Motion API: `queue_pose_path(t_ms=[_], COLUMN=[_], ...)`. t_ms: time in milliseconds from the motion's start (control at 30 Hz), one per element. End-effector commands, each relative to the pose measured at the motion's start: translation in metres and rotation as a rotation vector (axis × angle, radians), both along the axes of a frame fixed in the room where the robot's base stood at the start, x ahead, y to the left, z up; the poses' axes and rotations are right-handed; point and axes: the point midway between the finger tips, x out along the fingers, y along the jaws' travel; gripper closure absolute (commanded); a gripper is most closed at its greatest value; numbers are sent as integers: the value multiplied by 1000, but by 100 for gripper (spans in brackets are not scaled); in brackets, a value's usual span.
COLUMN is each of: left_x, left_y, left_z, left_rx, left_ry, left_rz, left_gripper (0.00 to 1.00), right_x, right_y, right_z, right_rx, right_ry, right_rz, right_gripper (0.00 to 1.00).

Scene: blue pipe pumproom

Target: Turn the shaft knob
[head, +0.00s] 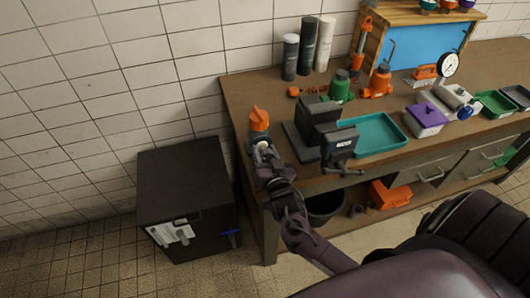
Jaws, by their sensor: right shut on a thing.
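The shaft knob (258,117) appears to be the orange part at the table's front left corner, above a grey body. My right gripper (263,150) reaches up to it from the front, just below the orange part in the picture. Its jaws are shut on the shaft knob, though the fingertips are small and the exact contact is hard to see. My left gripper is not in view.
A black vise (322,130) stands close to the right of my right gripper. A teal tray (374,136) and green and orange fittings lie on the workbench (238,93). A dark cabinet (183,180) stands left of the bench. Open floor lies in front.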

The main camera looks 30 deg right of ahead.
Motion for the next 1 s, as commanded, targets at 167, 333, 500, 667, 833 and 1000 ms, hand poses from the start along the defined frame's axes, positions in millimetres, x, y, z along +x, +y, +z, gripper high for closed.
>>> queue_pose_path(t_ms=[167,333,500,667,833,1000], left_x=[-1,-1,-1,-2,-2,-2], left_y=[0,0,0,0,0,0], left_z=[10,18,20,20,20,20], left_rx=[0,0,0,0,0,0], left_ry=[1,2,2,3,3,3], left_rz=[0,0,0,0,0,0], left_gripper=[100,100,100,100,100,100], right_x=[0,0,0,0,0,0], right_y=[0,0,0,0,0,0], right_z=[3,2,1,0,0,0], right_rx=[-163,-363,-464,-473,-471,-470], right_ry=[39,88,111,112,112,113], right_rz=[-1,0,-1,0,0,0], right_gripper=[82,82,82,82,55,37])
